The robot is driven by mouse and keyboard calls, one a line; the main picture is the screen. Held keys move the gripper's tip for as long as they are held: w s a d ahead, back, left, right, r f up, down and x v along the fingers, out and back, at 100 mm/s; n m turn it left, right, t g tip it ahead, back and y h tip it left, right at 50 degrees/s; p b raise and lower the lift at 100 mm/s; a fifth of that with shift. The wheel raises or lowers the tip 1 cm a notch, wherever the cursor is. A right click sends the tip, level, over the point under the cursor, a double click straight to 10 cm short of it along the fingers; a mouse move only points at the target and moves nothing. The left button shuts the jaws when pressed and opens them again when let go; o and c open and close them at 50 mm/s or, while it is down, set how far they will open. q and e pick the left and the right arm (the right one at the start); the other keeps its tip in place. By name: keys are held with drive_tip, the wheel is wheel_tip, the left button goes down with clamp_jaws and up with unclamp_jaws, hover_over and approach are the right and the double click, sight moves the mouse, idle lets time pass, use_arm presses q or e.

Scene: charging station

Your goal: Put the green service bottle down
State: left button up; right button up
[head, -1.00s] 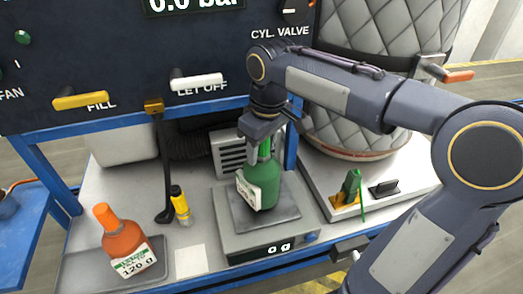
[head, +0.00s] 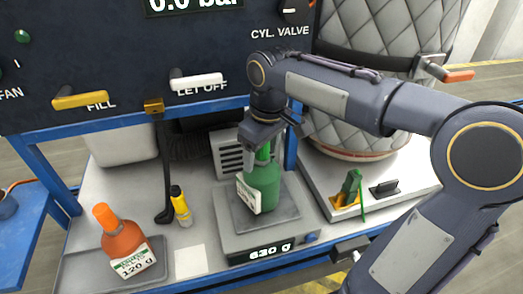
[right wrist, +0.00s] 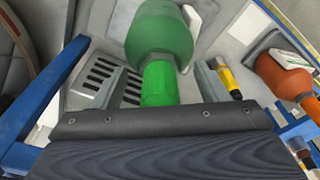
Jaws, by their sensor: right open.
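The green service bottle (head: 264,188) stands upright on the plate of the scale (head: 231,240), whose display reads 630 g. Its white label faces front left. My right gripper (head: 262,145) is open at the bottle's neck, from above. In the right wrist view the bottle (right wrist: 160,40) has its green neck pointing toward the gripper (right wrist: 160,110); the fingers themselves are mostly hidden there. My left gripper is not in view.
An orange bottle (head: 123,245) labelled 120 g stands on a grey tray (head: 82,270) at the left. A yellow bottle (head: 181,207) and a black hose (head: 163,190) are left of the scale. A green-and-yellow tool (head: 350,190) sits at the right. The panel with levers is behind.

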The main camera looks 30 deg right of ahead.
use_arm(q)
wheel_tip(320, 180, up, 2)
drive_tip(key=shift+p, duration=0.95)
use_arm(e)
drive_tip(key=r, duration=0.4)
drive_tip(key=s+r, duration=0.1)
drive_tip(key=r, duration=0.7)
drive_tip(key=shift+s+d, duration=0.2)
drive_tip(key=shift+d, duration=0.05)
drive_tip(key=s+a+f+m+t+y, duration=0.1)
drive_tip(key=s+a+f+m+t, duration=0.1)
drive_tip(key=s+f, duration=0.6)
drive_tip(key=s+a+f+m+t+y, duration=0.2)
drive_tip(key=s+a+f+m, duration=0.1)
drive_tip(key=s+f, duration=0.5)
drive_tip(key=shift+f+m, duration=0.4)
drive_tip(key=shift+f, duration=0.35)
